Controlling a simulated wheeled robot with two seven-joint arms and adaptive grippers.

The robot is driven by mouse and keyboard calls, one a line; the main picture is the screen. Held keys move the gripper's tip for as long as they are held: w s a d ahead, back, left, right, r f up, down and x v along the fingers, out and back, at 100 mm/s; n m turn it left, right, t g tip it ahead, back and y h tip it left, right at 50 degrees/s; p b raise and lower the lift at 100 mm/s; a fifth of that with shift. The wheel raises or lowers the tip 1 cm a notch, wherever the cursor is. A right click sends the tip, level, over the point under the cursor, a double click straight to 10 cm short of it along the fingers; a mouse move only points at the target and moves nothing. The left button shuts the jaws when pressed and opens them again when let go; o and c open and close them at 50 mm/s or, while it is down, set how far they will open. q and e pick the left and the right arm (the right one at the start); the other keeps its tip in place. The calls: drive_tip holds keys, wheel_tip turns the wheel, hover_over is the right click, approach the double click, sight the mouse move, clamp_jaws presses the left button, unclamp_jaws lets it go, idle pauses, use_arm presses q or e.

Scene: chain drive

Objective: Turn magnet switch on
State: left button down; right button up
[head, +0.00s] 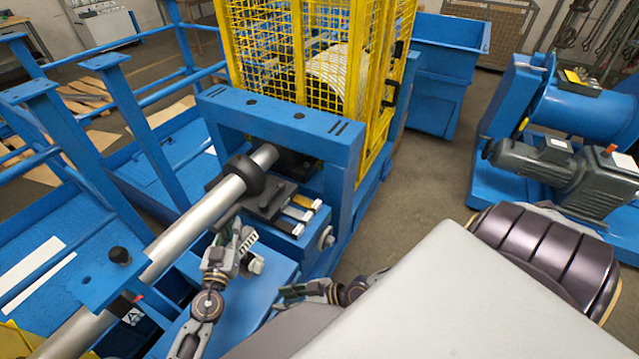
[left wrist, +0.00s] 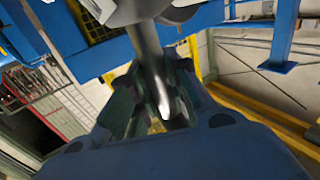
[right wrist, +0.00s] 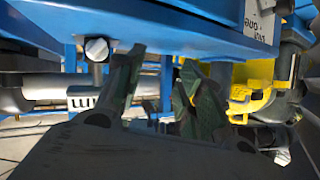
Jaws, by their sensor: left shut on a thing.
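My left gripper (head: 234,238) is at the blue machine, just below the dark block by the steel shaft. In the left wrist view its fingers (left wrist: 155,95) are closed around a smooth grey lever (left wrist: 150,62) that runs up toward a rounded grey part. I cannot tell which way the lever is set, and its lower end is partly hidden between the fingers. My right gripper (head: 290,293) is lower and to the right, beside the blue machine. In the right wrist view its fingers (right wrist: 165,90) are apart with nothing between them.
A long steel shaft (head: 195,215) with a black collar (head: 245,178) runs through the blue frame (head: 285,115). A yellow mesh guard (head: 325,60) stands behind. A silver bolt head (right wrist: 97,48) is near my right fingers. Open floor (head: 425,185) lies to the right.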

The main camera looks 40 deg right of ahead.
drive_tip(key=s+d+f+n+g+h, duration=0.2)
drive_tip(key=s+d+f+n, duration=0.1)
drive_tip(key=f+n, duration=0.2)
drive_tip(key=s+d+f+n+g+h, duration=0.2)
drive_tip(key=s+d+f+n, duration=0.1)
drive_tip(key=d+f+n, duration=0.1)
drive_tip(key=shift+f+n, duration=0.8)
drive_tip(key=shift+f, duration=0.3)
idle(0.9)
idle(0.5)
